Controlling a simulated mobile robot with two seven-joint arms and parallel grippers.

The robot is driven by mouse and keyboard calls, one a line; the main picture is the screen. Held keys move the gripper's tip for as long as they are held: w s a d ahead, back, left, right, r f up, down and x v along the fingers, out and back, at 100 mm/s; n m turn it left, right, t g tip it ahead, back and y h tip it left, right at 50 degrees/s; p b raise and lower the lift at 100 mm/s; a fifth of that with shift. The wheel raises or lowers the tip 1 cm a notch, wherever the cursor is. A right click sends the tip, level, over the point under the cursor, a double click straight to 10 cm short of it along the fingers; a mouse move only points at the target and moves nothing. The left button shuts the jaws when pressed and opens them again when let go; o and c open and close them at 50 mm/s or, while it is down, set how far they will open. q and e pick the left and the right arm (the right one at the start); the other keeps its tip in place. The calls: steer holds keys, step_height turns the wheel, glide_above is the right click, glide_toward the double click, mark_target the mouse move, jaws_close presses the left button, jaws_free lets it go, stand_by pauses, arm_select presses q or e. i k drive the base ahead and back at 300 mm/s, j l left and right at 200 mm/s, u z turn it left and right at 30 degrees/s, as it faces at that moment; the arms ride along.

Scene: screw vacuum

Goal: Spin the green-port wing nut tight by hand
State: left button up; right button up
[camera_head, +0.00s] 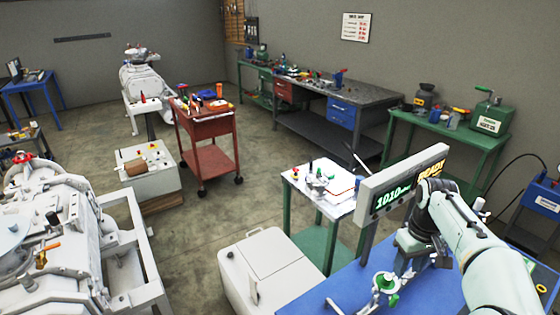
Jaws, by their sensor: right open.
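On the blue-topped bench (318,290) at the lower right stands a small metal fitting with a green part (387,281), which looks like the green port. Its wing nut is too small to make out clearly. My right arm comes in from the right and bends down, with my right gripper (404,266) open just above and to the right of the fitting. I cannot tell whether the fingers touch it. My left gripper is not in view.
A grey display (400,187) reading 1010 and READY stands behind the fitting, close to my right arm. A white box (270,268) is left of the bench. A green-legged table (318,188) with small parts is behind. Large white machinery (60,240) fills the lower left.

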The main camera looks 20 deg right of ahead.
mark_target(404, 278)
steer(key=k+j, duration=0.15)
steer(key=j, duration=0.25)
steer(key=k+j, duration=0.15)
steer(key=j, duration=0.25)
steer(key=k+j, duration=0.15)
steer(key=j, duration=0.25)
steer(key=k+j, duration=0.1)
steer(key=j, duration=0.3)
steer(key=k+j, duration=0.15)
steer(key=j, duration=0.2)
